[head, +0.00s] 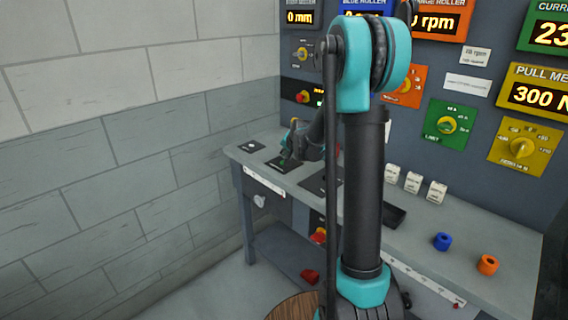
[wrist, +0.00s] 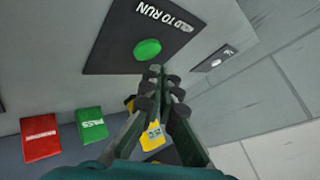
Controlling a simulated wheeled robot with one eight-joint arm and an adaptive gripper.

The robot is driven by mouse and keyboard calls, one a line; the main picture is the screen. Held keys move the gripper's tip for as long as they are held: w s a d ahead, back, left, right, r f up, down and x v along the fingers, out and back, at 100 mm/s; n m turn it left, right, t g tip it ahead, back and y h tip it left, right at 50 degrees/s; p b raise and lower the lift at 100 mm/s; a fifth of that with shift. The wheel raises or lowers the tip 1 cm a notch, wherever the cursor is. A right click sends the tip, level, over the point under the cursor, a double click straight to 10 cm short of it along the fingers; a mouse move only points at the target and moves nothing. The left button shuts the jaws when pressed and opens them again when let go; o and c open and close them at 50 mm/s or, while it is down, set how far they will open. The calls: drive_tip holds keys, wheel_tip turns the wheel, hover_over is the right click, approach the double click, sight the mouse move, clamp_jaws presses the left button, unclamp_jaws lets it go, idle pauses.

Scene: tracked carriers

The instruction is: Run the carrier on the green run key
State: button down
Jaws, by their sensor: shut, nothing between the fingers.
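The green run key (wrist: 147,50) is a round button on a dark plate (wrist: 112,42) lettered "…D TO RUN" in the wrist view. In the head view my gripper (head: 286,160) is over the plate and mostly hides the key. I cannot make out a carrier in either view.
A panel of displays and knobs stands behind the bench; one display (head: 300,18) reads 0 mm. A block wall (head: 120,130) closes the left.

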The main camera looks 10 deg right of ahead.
drive_tip(key=shift+r, duration=2.3)
drive_tip(key=shift+s, duration=0.1)
